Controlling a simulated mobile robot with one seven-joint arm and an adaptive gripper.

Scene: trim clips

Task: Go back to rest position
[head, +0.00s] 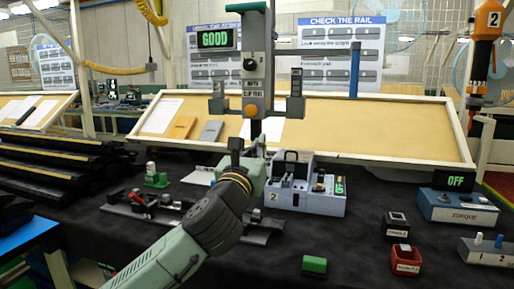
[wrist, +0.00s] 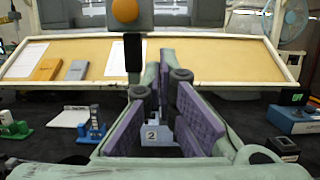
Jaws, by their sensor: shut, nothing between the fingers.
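My gripper (wrist: 160,88) is shut and empty, with its purple pads showing in the wrist view. In the head view my arm reaches up from the bottom, and the gripper (head: 252,160) is partly hidden by my wrist. It is above the black bench, in front of the grey fixture (head: 318,202) marked 2, and below the upright clip stand (head: 256,60). The fixture also shows in the wrist view (wrist: 152,134), beyond the fingers. I cannot tell the exact gap between them.
A black rail (head: 262,234) with small parts lies behind my forearm. A screen on the stand reads GOOD (head: 215,39). An orange tool (head: 487,52) hangs at the right.

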